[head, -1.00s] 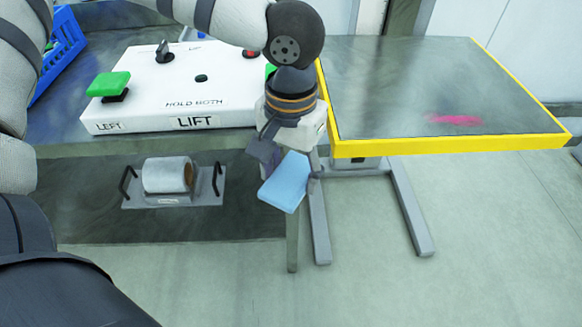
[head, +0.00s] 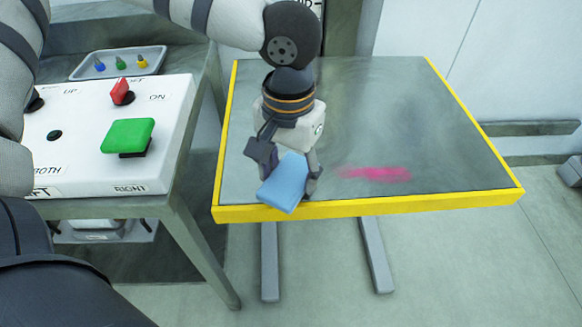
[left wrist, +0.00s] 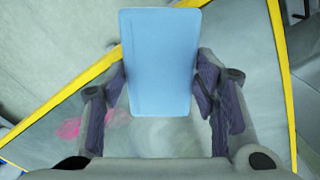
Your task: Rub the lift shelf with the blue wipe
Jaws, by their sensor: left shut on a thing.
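The lift shelf (head: 330,105) is a grey metal top with a yellow edge, and it also shows in the left wrist view (left wrist: 160,140). My left gripper (head: 285,180) is shut on the blue wipe (head: 284,184), a light blue pad. The wipe fills the upper middle of the left wrist view (left wrist: 160,60) between the fingers. In the head view the wipe overlaps the shelf's near yellow edge, left of the smear. I cannot tell whether it touches the shelf. My right gripper is out of view.
A white control box (head: 110,130) with a green button (head: 128,135) and a red switch (head: 121,91) stands on the bench at left. A grey tray (head: 118,63) with small coloured items is behind it. A gap separates bench and shelf.

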